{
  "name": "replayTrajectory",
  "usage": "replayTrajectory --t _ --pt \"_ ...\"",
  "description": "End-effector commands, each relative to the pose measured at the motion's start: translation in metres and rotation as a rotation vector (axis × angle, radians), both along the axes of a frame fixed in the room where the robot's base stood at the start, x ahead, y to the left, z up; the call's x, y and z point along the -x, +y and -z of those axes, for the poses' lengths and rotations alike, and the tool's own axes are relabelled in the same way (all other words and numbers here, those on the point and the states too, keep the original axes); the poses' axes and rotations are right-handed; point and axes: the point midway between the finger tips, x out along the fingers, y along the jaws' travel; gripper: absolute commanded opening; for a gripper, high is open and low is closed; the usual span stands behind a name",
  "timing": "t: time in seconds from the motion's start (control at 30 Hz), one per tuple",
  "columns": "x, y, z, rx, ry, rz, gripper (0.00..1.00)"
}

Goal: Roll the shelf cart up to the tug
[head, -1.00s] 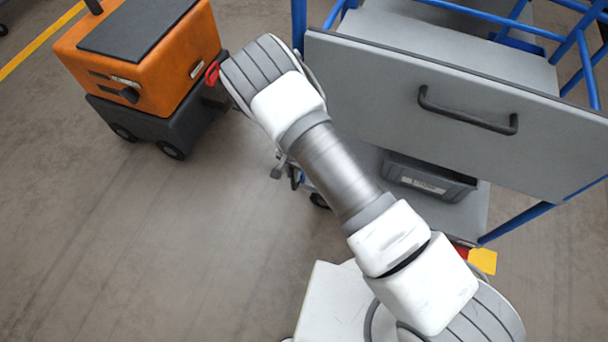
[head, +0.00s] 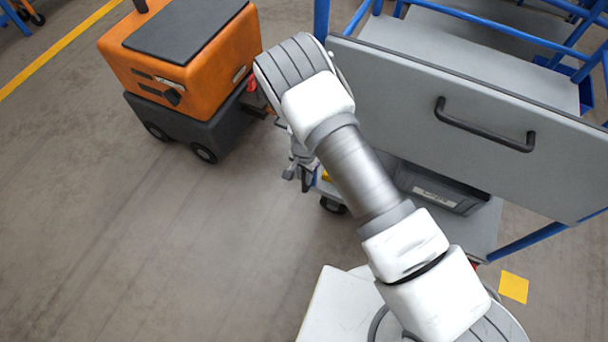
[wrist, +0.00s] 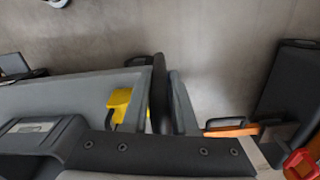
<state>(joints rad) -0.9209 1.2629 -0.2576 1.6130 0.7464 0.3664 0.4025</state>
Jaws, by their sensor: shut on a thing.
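The orange tug (head: 185,60) with a dark lower body stands at the upper left in the head view. The shelf cart (head: 400,95), with blue tubes and grey panels, fills the right. My gripper (wrist: 160,100) is shut on a dark upright part of the cart in the wrist view; in the head view my arm mostly hides it. An orange bar (wrist: 230,131) reaches from the cart side to a dark block by a red lever (wrist: 302,163). The red lever also shows on the tug in the head view (head: 251,83). I cannot tell whether bar and tug are coupled.
A grey bin (head: 440,188) sits on the cart's lower shelf. A yellow floor patch (head: 514,287) lies right of my base, and a yellow line (head: 55,48) runs at the upper left. The floor (head: 150,250) at lower left is clear.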

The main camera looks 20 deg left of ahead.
Motion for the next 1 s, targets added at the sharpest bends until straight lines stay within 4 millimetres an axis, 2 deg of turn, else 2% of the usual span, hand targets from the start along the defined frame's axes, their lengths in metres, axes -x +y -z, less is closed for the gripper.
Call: replayTrajectory --t 0.53,0.57,0.7,1.0 --pt "0.0001 0.0003 0.0002 -0.001 0.001 0.004 0.0" --pt "0.0 0.0003 0.0002 -0.001 0.001 0.004 0.28" --pt "-0.0001 -0.0001 0.0002 -0.001 0.0 0.003 0.54" --pt "-0.0003 -0.0006 -0.0008 0.0 0.0 0.002 0.55"
